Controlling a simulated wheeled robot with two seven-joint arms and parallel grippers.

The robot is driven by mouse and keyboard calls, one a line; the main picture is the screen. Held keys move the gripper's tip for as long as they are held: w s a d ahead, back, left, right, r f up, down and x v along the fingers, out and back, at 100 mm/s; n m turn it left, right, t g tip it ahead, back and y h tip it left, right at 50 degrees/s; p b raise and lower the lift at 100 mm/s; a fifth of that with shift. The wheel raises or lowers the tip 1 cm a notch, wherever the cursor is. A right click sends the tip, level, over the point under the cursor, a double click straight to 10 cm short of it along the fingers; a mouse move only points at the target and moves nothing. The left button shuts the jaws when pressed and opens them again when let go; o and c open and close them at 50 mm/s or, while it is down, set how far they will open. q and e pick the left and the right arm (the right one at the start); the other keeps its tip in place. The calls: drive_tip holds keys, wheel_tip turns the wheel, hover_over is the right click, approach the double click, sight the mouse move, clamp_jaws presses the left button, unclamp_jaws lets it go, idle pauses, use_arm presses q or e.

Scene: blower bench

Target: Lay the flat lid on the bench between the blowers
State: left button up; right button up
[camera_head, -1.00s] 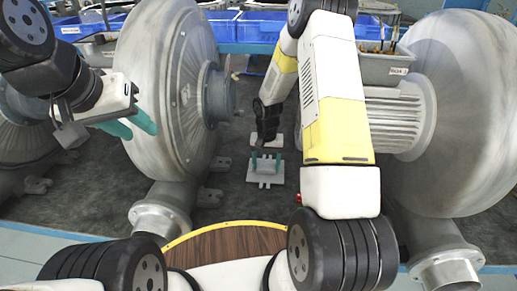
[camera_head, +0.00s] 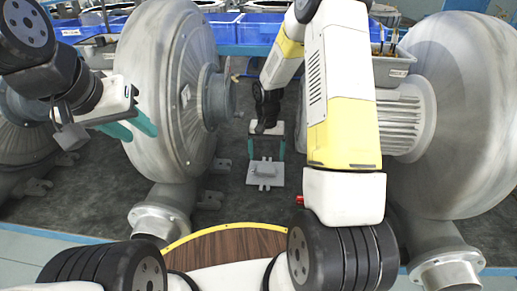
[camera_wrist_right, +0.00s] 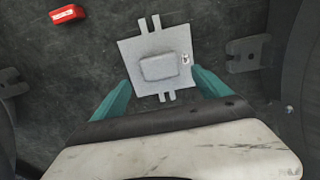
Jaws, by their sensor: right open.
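The flat lid is a light grey square plate with a raised block in its middle and small tabs at its edges. It lies flat on the dark bench between the two blowers (camera_head: 168,90) (camera_head: 462,110), and the head view shows it (camera_head: 265,182). In the right wrist view the whole lid (camera_wrist_right: 130,55) shows just beyond the fingertips. My right gripper (camera_head: 266,150) is open and empty, its teal fingers apart above the lid's near side; it also shows in the wrist view (camera_wrist_right: 158,78). My left gripper (camera_head: 134,130) hangs open and empty before the left blower.
A small red part (camera_wrist_right: 67,13) lies on the bench; its red also shows in the head view (camera_head: 299,201). Metal feet (camera_head: 210,199) stick out beside the left blower. Blue bins (camera_head: 222,30) and a grey bin (camera_head: 388,70) stand behind.

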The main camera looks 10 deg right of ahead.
sight(266, 168)
wheel_tip(266, 168, up, 6)
